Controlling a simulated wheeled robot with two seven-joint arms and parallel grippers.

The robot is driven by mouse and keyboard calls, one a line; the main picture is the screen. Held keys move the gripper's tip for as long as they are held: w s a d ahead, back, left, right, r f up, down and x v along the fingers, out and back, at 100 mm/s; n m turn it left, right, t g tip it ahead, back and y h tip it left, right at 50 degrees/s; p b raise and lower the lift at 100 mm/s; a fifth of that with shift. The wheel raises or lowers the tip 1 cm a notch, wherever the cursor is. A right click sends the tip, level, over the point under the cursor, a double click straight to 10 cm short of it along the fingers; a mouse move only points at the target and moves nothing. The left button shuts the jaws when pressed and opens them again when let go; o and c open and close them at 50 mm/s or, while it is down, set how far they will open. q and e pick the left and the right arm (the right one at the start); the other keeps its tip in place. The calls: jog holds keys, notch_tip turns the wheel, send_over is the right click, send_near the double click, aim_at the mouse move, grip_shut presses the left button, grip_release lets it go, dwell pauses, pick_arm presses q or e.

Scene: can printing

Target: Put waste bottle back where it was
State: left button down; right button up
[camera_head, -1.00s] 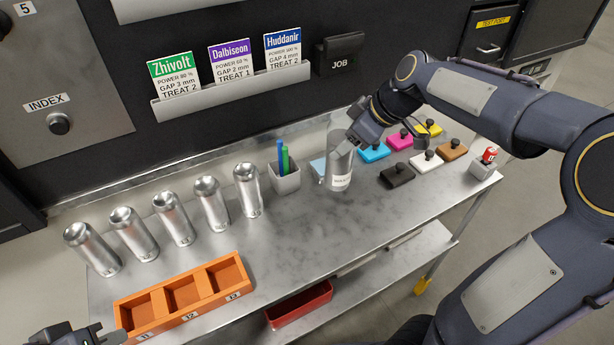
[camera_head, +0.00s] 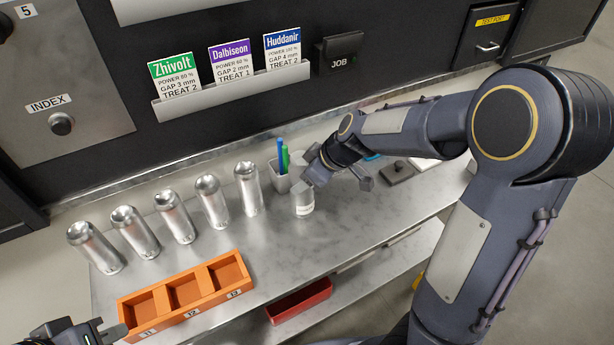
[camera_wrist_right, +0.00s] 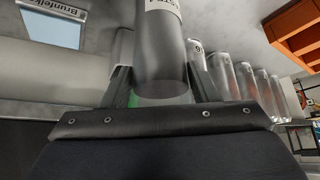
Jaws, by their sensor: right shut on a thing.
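The waste bottle (camera_head: 304,207) is a translucent grey bottle with a white label, roughly upright over the metal table right of the pen cup. My right gripper (camera_head: 308,181) is shut on it, and its fingers are largely hidden by the wrist in the head view. In the right wrist view, the bottle (camera_wrist_right: 162,55) sits between the two fingers (camera_wrist_right: 162,80), its label partly cut off at the top. I cannot tell whether its base touches the table. My left gripper (camera_head: 98,332) is at the bottom left corner beside the orange tray, partly cut off.
Several silver cans (camera_head: 172,217) stand in a row on the left. An orange three-compartment tray (camera_head: 190,310) lies in front. The pen cup (camera_head: 281,180) is close behind the bottle. A black block (camera_head: 397,171) is to the right. The table front before the bottle is clear.

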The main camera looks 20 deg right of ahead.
jog(key=shift+r, duration=0.1)
jog(key=o, duration=1.3)
